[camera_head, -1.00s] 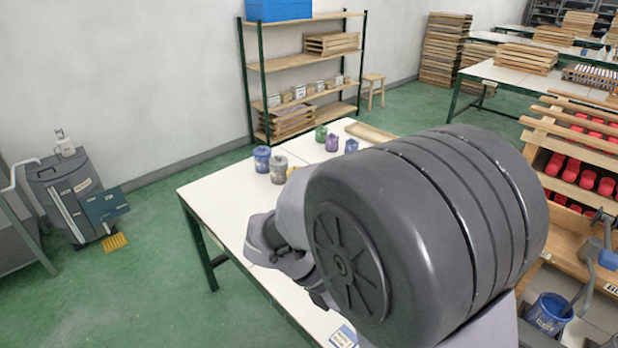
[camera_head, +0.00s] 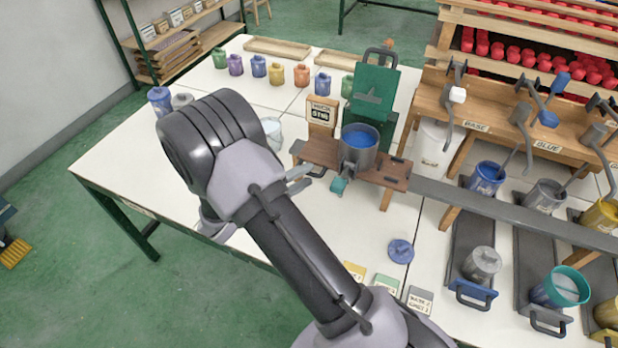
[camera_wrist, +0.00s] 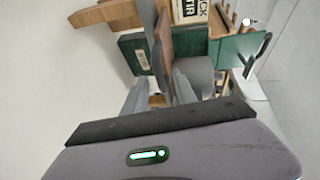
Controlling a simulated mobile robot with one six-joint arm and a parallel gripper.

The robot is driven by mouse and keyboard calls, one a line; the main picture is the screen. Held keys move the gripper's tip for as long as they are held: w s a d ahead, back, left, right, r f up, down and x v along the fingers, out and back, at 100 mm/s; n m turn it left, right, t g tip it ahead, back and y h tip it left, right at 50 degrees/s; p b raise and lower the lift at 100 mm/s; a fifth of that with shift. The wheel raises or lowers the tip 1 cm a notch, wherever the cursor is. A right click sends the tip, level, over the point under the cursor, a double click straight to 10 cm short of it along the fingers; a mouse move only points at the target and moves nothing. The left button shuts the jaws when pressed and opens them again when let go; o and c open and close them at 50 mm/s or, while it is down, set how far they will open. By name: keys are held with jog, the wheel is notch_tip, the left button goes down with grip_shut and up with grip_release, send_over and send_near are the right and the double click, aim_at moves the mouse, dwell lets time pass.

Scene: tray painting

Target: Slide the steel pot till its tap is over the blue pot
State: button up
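The steel pot (camera_head: 360,156) holds blue paint and stands on a brown wooden stand (camera_head: 318,152). A teal tap (camera_head: 339,186) sticks out low on its front. Blue pots stand on the table, one in the back row (camera_head: 259,67), one further right (camera_head: 323,84) and one at the left edge (camera_head: 160,99); which one is meant I cannot tell. None of these is under the tap.
A green upright plate (camera_head: 374,92) and a sign (camera_head: 321,114) stand behind the pot. A pale bucket (camera_head: 271,132) is left of the stand. Paint stations with buckets (camera_head: 488,177) line the right.

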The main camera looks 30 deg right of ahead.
jog(key=shift+x, duration=1.1)
jog(key=shift+w, duration=0.1)
jog(key=shift+c, duration=0.4)
grip_shut()
